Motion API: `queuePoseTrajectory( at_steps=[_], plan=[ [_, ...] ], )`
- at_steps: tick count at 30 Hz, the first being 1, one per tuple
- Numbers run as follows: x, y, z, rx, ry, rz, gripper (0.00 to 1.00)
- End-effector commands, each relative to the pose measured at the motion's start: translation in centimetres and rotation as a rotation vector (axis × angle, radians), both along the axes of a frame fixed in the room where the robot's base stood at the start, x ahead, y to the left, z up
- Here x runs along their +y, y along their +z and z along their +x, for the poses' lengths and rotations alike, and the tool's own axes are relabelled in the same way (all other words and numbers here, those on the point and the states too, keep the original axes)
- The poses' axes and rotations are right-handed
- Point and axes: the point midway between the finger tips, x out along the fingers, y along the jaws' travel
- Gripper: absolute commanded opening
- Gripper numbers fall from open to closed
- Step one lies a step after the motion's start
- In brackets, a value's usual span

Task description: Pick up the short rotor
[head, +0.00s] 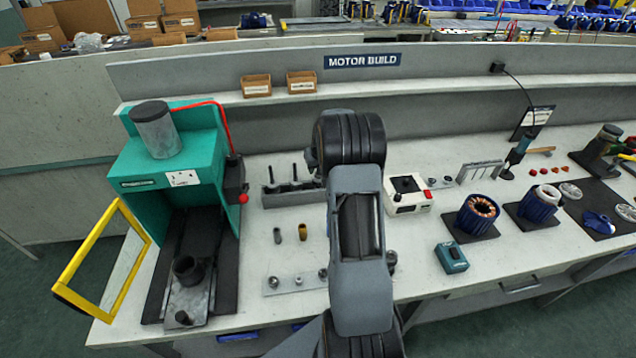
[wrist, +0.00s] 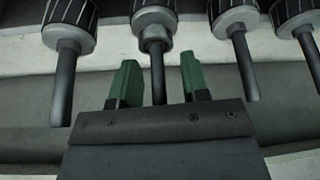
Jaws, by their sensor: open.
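Several rotors with dark shafts and ridged grey bodies stand in a row in the wrist view. One rotor (wrist: 154,20) has its shaft between the two green fingertips of my gripper (wrist: 158,76). The fingers are open, with a visible gap on both sides of that shaft. Other rotors stand to its left (wrist: 69,22) and right (wrist: 235,22), with one more at the right edge (wrist: 295,14). The rotor tops are cut off, so I cannot tell which is the short one. In the head view, my arm hides my gripper and part of the rotor rack (head: 288,194).
A teal press (head: 140,178) with a yellow frame (head: 112,255) stands left on the bench. Small cylinders (head: 303,232) and a metal strip (head: 283,283) lie before the rack. A white control box (head: 408,195) and blue motor housings (head: 474,220) stand to the right.

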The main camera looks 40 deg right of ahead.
Motion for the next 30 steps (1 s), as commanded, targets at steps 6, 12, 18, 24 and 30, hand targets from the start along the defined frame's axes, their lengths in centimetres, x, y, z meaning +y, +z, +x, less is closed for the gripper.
queuePoseTrajectory(
  at_steps=[6,12,18,24,30],
  plan=[
    [-0.01,0.05,-0.01,0.000,0.000,0.000,0.32],
    [-0.02,0.06,-0.02,0.000,0.000,0.000,0.12],
    [-0.01,0.06,-0.02,0.000,0.000,0.000,0.00],
    [0.00,0.06,-0.01,0.000,0.000,0.000,0.00],
    [-0.02,0.20,0.04,-0.003,0.000,-0.002,0.00]
  ],
)
